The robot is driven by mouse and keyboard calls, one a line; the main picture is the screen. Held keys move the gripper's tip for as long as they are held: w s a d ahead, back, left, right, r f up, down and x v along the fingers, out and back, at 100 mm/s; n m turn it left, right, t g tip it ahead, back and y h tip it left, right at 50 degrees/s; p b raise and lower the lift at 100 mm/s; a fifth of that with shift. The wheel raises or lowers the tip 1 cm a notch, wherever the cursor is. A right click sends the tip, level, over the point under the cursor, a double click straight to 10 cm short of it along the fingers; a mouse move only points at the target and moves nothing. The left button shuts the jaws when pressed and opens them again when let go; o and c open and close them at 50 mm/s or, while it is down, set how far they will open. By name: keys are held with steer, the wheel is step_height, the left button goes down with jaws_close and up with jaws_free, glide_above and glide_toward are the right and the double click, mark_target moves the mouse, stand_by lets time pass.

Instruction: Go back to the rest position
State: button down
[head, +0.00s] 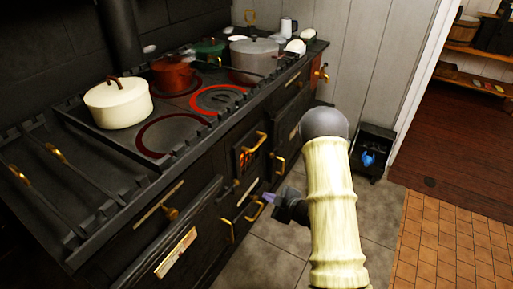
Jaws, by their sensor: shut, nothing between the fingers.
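My gripper (268,198) is in the lower middle of the head view, beside the front of the black stove (222,160). Its fingertips point left toward the stove's brass handles, and I cannot tell whether they touch the front. It is shut and holds nothing that I can see. My pale arm hides part of the floor on the right of the gripper.
A cream pot (118,106), a red pot (173,74), a green pot (209,50) and a grey pot (254,57) stand on the stove. A black bin (375,142) stands by the wall. Grey floor tiles (262,262) and orange tiles (450,245) are clear.

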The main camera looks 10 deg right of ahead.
steer(key=s+d+r+m+g+h, duration=0.3)
steer(key=d+r+m+h, duration=0.1)
steer(key=r+m+h, duration=0.35)
steer(key=s+a+r+m+g, duration=0.1)
steer(key=s+r+m+g, duration=0.25)
steer(key=s, duration=0.55)
steer(key=s+a+r+m+g, duration=0.15)
steer(key=s+r+m, duration=0.3)
steer(key=s, duration=0.45)
step_height(320, 180, up, 21)
steer(key=p, duration=2.1)
steer(key=shift+d+r+n+g+h+p, duration=0.15)
steer(key=shift+d+n+g+h+p, duration=0.15)
steer(key=shift+n+h+p, duration=0.1)
